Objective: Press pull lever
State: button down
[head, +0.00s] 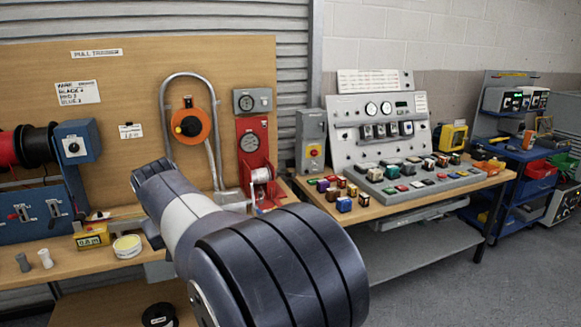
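A wooden board at the left carries a sign (97,53) that seems to begin with "PULL"; the rest is too small to read surely. No part is clearly marked as the pull lever. Under the sign are a bent grey tube (165,100), an orange disc (191,127) with a black knob, and a red panel (263,133) with a gauge and a spool. A blue panel (30,215) at the far left has small lever-like switches. My arm crosses the middle foreground and hides part of the bench and board. My gripper's fingers cannot be seen.
A yellow box (91,236) and a tape roll (127,246) lie on the left bench. A second bench at the right holds a grey control console (375,150) and several coloured blocks (344,203). A blue cart (522,170) stands farther right. The floor at right front is clear.

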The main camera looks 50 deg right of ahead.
aim_at(278, 173)
jog(key=i+l, duration=0.15)
jog(key=l, duration=0.25)
jog(key=i+l+z, duration=0.1)
jog(key=l, duration=0.3)
jog(key=i+l, duration=0.25)
jog(key=l, duration=0.15)
jog(key=i+l, duration=0.2)
jog(key=l, duration=0.2)
jog(key=i+l+z, duration=0.1)
jog(key=l, duration=0.25)
jog(key=i+l, duration=0.25)
jog(key=l, duration=0.15)
jog(key=i+l+z, duration=0.1)
jog(key=l, duration=0.25)
jog(key=i+l, duration=0.05)
jog(key=i, duration=0.05)
